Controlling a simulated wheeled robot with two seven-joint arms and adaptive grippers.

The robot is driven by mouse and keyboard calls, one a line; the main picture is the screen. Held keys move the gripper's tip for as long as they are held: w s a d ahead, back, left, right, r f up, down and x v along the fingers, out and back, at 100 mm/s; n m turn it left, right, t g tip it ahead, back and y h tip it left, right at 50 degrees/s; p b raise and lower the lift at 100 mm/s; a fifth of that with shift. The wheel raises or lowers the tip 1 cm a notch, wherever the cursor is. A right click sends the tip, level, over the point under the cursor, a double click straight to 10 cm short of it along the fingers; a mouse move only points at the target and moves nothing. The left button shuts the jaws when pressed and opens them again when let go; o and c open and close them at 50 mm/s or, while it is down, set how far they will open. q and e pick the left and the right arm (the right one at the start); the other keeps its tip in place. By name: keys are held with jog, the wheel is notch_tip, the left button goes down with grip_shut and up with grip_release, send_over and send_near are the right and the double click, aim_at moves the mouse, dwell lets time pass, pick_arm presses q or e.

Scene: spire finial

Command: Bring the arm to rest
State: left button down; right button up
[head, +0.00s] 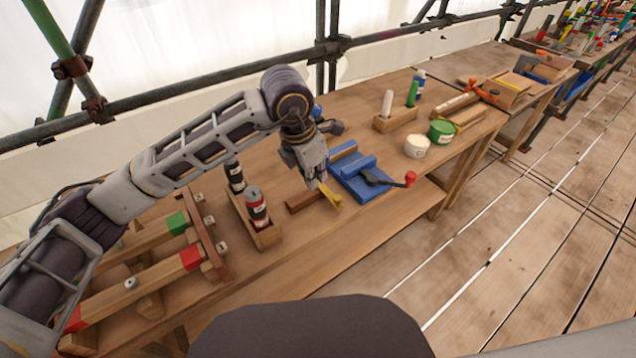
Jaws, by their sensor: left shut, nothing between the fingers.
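My left arm (205,140) comes in from the left and reaches over the wooden workbench (300,255). My left gripper (318,180) points down above the bench and is shut with nothing in it. It is just left of the blue vise (362,182), close to a yellow piece (331,196) and a wooden block (304,201); whether it touches them I cannot tell. My right gripper is not in view.
A wooden holder with bottles (257,208) stands left of the gripper. A wooden frame with red and green blocks (190,258) lies nearer. White (416,147) and green (441,132) tubs stand right. Scaffold poles (215,77) run behind. The plank floor at right is open.

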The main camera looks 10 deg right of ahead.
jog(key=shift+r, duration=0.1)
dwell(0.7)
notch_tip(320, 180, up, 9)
jog(key=p, duration=0.9)
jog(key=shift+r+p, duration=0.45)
jog(key=shift+p, duration=0.05)
